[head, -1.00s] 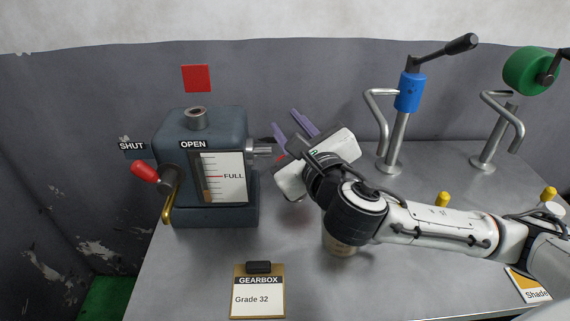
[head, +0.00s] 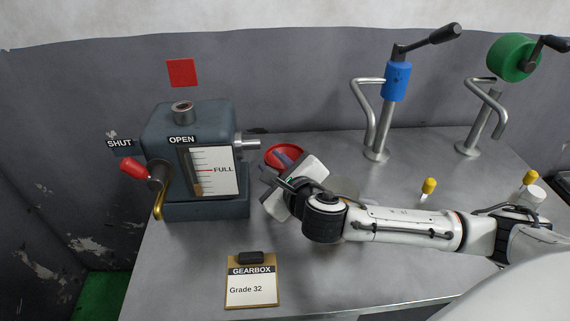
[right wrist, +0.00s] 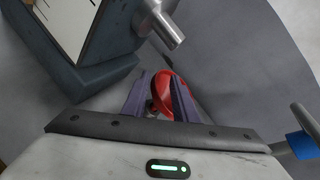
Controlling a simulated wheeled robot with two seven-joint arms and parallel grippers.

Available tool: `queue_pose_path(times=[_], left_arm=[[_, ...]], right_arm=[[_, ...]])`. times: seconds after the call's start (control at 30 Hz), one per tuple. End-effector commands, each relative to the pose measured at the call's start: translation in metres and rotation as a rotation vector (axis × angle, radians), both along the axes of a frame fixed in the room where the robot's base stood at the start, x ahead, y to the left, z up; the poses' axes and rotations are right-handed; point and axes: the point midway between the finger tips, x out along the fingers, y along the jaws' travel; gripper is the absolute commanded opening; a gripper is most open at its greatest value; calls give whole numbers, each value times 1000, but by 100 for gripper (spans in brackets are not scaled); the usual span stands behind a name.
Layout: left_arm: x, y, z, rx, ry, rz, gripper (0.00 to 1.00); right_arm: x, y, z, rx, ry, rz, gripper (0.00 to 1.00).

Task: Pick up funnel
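The red funnel (head: 284,154) is on the grey table just right of the gearbox. In the head view its round rim shows behind the purple fingers of my right gripper (head: 279,163), and its lower part is hidden. In the right wrist view the funnel (right wrist: 170,88) shows between and beyond the two fingers (right wrist: 160,95). The fingers are apart, one on each side of it, and the gripper is open. I cannot tell whether they touch it. My left gripper is not in view.
The gearbox (head: 207,207) with its metal spout (head: 246,144) stands close to the left of my gripper. A clipboard (head: 252,283) lies in front. A blue-collared pump (head: 397,82) and a green-wheeled one (head: 511,62) stand at the back right.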

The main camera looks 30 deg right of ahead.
Motion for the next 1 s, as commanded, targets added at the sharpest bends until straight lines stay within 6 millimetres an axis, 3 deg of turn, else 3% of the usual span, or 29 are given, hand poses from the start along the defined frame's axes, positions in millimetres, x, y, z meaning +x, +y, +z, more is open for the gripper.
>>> queue_pose_path(times=[0.13,0.37,0.57,1.0], left_arm=[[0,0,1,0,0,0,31],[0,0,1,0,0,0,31],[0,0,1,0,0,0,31],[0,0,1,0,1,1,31]], right_arm=[[15,-2,-4,0,-1,1,26],[16,-2,-5,0,-1,1,26],[16,-2,-5,0,-1,1,0],[16,-2,-2,0,-2,1,0]])
